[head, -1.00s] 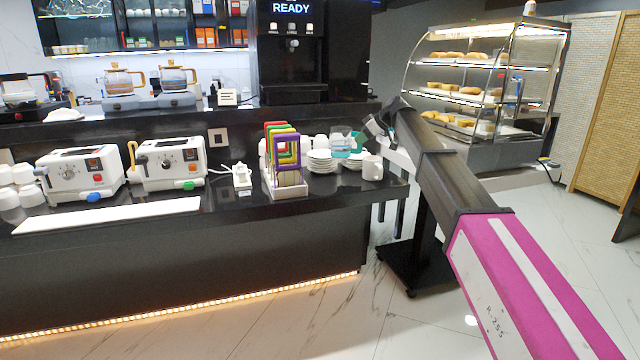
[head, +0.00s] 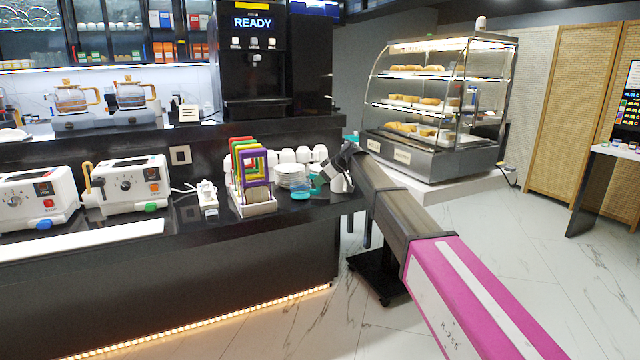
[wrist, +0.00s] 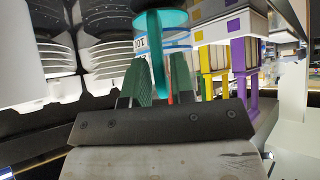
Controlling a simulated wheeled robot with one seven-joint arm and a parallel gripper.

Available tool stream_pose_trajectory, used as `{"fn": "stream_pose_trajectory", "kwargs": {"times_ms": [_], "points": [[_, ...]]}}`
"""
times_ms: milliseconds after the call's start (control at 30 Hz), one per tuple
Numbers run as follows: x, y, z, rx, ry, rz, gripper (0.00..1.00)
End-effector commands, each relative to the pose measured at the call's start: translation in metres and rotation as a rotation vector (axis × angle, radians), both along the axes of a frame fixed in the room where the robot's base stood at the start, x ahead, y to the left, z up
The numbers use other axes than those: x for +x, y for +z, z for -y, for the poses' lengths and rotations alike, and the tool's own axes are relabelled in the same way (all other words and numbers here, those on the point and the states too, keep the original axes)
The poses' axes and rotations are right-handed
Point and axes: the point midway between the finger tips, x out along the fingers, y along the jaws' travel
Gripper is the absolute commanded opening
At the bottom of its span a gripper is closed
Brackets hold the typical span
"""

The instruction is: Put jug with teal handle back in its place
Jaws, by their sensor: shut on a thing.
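The jug with the teal handle (wrist: 178,20) is in the wrist view, with a teal rim, blue bands and a label only partly readable. My gripper (wrist: 158,72) is shut on its teal handle, one green finger on each side. In the head view the jug (head: 300,191) shows as a small teal and clear shape low in front of the plates, at the tip of my gripper (head: 321,179). Whether its base touches the counter cannot be told.
Stacked plates (head: 291,174) and white cups (head: 303,154) stand close behind the jug. A rack of coloured frames (head: 250,180) is to the left. The black counter's (head: 285,219) front edge is near. A glass pastry case (head: 440,105) stands to the right.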

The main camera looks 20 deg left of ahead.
Motion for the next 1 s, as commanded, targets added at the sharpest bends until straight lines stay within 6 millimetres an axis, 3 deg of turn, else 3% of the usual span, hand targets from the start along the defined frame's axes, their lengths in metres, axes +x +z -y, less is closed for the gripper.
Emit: {"fn": "stream_pose_trajectory", "kwargs": {"times_ms": [400, 433, 500, 833, 1000], "points": [[0.000, -0.010, 0.000, 0.001, 0.000, 0.000, 0.00], [0.000, -0.010, 0.000, 0.000, 0.000, 0.000, 0.30], [0.000, -0.010, 0.000, 0.000, 0.000, 0.000, 0.49], [0.000, -0.007, 0.000, 0.001, 0.000, 0.000, 0.49], [0.000, 0.005, 0.014, 0.001, -0.001, 0.001, 0.49]]}}
